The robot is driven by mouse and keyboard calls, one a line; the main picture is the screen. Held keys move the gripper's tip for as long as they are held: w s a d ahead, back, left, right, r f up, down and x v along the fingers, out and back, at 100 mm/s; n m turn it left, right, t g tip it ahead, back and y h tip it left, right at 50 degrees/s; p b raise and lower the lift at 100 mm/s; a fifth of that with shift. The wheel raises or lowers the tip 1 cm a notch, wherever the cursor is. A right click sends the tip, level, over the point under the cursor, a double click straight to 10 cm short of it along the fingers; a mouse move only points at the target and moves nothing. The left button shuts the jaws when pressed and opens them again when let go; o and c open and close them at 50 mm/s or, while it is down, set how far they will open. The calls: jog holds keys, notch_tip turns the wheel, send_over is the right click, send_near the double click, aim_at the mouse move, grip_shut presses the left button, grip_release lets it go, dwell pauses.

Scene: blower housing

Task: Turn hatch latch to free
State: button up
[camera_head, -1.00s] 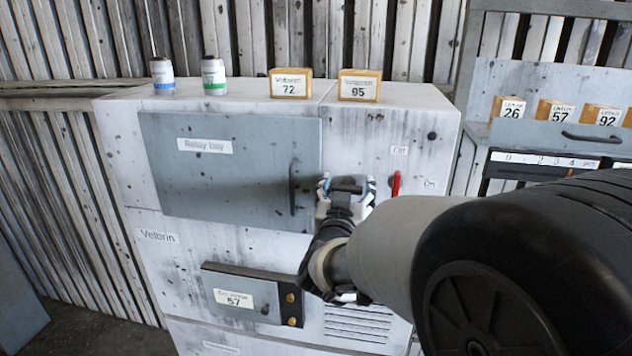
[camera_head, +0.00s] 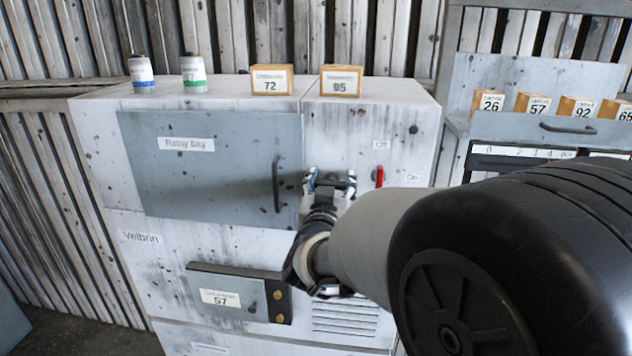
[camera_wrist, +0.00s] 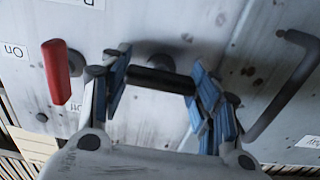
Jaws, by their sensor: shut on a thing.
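The hatch latch (camera_wrist: 160,80) is a dark bar in the wrist view, lying level across the picture between my two blue-padded fingers. My gripper (camera_wrist: 162,92) is shut on it, with a finger at each end of the bar. In the head view my gripper (camera_head: 330,182) is at the white panel just right of the grey Relay bay hatch (camera_head: 215,185). There the fingers mostly hide the latch. The hatch lies flat in the cabinet front and looks closed. Its dark pull handle (camera_head: 277,184) is left of my gripper and also shows in the wrist view (camera_wrist: 284,88).
A red lever (camera_head: 379,177) between Off and On labels is close on the right of my gripper; the wrist view shows it too (camera_wrist: 57,72). Below is a drawer (camera_head: 235,296) marked 57. Cans and numbered boxes stand on the cabinet top (camera_head: 225,91).

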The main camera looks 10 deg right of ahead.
jog(key=shift+m+b, duration=0.3)
jog(key=shift+b, duration=0.2)
jog(key=m+b, duration=0.2)
jog(key=b, duration=0.2)
jog(key=shift+f+m, duration=0.2)
jog(key=shift+m, duration=0.2)
jog(key=m+b, duration=0.5)
jog(key=shift+d+m+b, duration=0.1)
jog(key=shift+m+b, duration=0.2)
jog(key=shift+b, duration=0.1)
jog(key=m+b, duration=0.3)
jog(key=m, duration=0.1)
jog(key=shift+b, duration=0.35)
jog(key=m+b, duration=0.2)
jog(key=m, duration=0.2)
jog(key=shift+m+b, duration=0.3)
jog(key=shift+b, duration=0.1)
jog(key=shift+r, duration=0.1)
jog(key=o, duration=0.8)
